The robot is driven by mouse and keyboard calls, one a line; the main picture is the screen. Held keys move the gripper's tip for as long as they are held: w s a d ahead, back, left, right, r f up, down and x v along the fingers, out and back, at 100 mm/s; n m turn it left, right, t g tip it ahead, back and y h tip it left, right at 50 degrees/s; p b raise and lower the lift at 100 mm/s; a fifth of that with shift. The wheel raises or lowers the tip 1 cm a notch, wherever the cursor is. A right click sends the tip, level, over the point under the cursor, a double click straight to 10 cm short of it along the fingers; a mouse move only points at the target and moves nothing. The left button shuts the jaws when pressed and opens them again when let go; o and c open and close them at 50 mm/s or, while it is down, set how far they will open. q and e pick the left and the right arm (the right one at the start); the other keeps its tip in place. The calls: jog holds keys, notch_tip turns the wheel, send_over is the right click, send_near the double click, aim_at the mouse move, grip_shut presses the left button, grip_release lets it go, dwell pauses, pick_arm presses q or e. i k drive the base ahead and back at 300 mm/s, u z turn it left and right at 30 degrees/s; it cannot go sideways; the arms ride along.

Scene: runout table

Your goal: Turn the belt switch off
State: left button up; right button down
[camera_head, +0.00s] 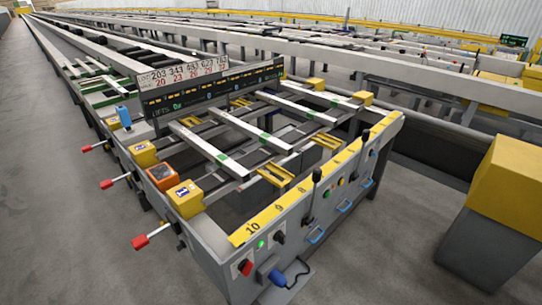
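The front panel of the runout table (300,240) carries several controls, and I cannot tell from any label which is the belt switch. At its lower left is a red rotary switch (245,267). A dark knob (279,237) sits to its upper right. A small green lamp (261,244) beside the knob looks lit. A blue plug (277,277) with a dark cable is below the knob. Two black upright levers (316,176) stand along the panel, with small coloured buttons (341,182) between them. Neither of my grippers shows in this view.
Red-handled levers (141,242) stick out on the table's left side, near yellow boxes (186,199) and an orange box (161,176). A numbered display board (212,90) stands across the table. A yellow-topped block (508,185) stands at right. Grey floor (390,270) in front is clear.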

aim_at(246, 266)
jog(key=z, duration=1.85)
jog(key=i, duration=2.35)
jog(key=u, duration=3.3)
